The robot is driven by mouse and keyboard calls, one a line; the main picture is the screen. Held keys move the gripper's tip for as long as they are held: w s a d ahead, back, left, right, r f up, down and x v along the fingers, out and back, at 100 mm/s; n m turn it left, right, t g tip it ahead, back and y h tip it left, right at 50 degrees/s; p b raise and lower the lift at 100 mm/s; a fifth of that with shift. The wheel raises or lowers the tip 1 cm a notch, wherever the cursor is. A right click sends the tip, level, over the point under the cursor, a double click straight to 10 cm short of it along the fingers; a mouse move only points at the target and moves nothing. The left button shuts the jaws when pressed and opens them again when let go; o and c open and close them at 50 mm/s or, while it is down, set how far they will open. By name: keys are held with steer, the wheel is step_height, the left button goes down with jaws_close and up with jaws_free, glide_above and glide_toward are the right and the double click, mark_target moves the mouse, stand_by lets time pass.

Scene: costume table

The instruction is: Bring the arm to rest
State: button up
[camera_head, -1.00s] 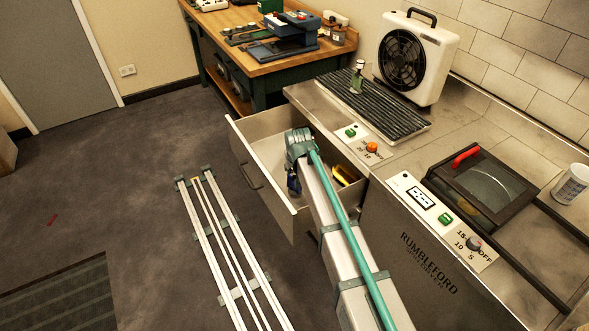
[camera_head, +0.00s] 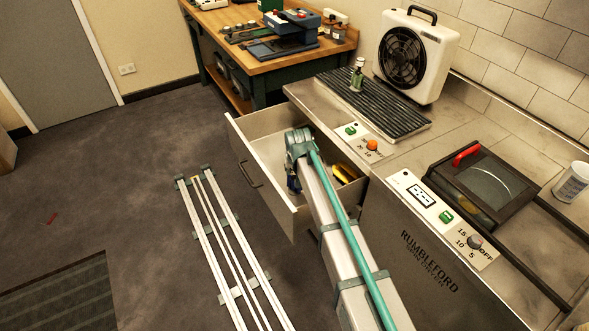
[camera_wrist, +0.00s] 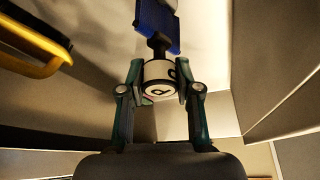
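My gripper (camera_wrist: 160,80) is down inside the open drawer (camera_head: 265,190). In the wrist view its fingers are on both sides of a white round piece with a dark mark, which has a dark neck and a blue block (camera_wrist: 158,28) beyond it. The fingers look closed against the white piece. In the head view my arm hides most of the gripper, and a dark blue part shows just below the wrist. A yellow-and-dark item (camera_head: 345,172) lies in the drawer to the right of the gripper; its yellow handle also shows in the wrist view (camera_wrist: 40,55).
The drawer walls stand close around my gripper. The steel counter (camera_head: 470,120) is at right, with a fan heater (camera_head: 417,55), a green bottle (camera_head: 357,75), a lidded glass unit (camera_head: 485,185) and a white cup (camera_head: 571,182). A wooden workbench (camera_head: 265,67) stands behind. Open floor lies left.

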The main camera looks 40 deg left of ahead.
steer(key=o, duration=0.5)
steer(key=shift+o, duration=0.4)
steer(key=o, duration=0.3)
steer(key=shift+o, duration=0.2)
steer(key=shift+r, duration=0.1)
steer(key=shift+r+p, duration=1.5)
steer(key=shift+r, duration=1.9)
